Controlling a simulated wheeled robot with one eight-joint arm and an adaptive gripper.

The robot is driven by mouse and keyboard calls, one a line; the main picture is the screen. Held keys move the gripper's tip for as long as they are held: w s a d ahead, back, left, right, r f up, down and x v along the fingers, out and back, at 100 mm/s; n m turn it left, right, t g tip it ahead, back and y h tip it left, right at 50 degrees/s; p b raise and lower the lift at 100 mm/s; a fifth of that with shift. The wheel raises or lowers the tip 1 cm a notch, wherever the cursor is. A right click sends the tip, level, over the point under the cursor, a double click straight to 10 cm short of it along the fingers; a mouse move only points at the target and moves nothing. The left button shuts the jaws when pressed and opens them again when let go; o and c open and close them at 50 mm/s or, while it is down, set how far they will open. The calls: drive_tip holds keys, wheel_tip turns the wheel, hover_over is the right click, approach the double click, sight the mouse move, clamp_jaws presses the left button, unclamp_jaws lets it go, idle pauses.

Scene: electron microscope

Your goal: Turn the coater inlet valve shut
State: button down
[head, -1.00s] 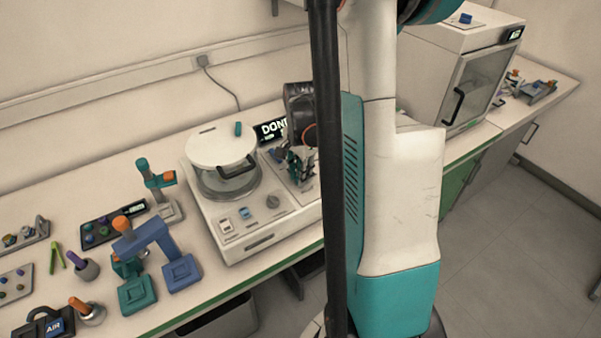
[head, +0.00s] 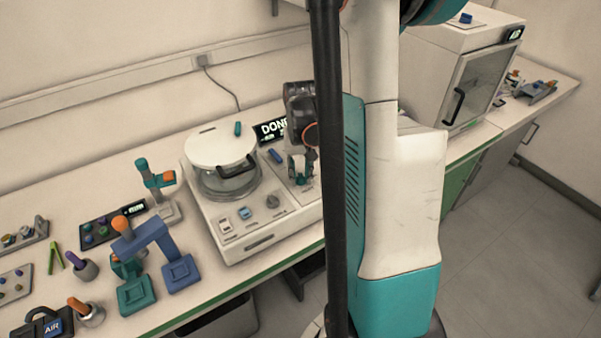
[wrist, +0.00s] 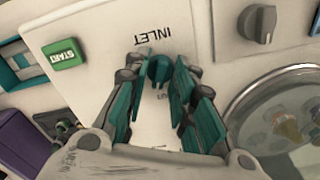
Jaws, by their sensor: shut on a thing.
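The coater (head: 262,235) is a white bench unit with a lidded glass chamber (head: 230,182) and a display reading DONE. Its inlet valve is a small teal knob (wrist: 158,68) beneath the printed INLET label, which appears upside down in the wrist view. My gripper (wrist: 160,78) has its teal fingers on either side of this knob, shut on it at the fingertips. In the head view my gripper (head: 298,168) is low over the coater's right panel, partly hidden by a dark column. The knob's exact turn angle is hard to read between the fingers.
In the wrist view, a green START button (wrist: 63,54), a grey knob (wrist: 256,24) and the round glass chamber (wrist: 290,115) surround the valve panel. A blue part (head: 276,156) lies left of my gripper. Blue and teal stands (head: 160,255) occupy the bench left of the coater.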

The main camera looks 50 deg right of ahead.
sight(300, 175)
drive_tip(key=n, duration=0.5)
idle(0.6)
drive_tip(key=c, duration=1.3)
unclamp_jaws()
wheel_tip(300, 175, up, 12)
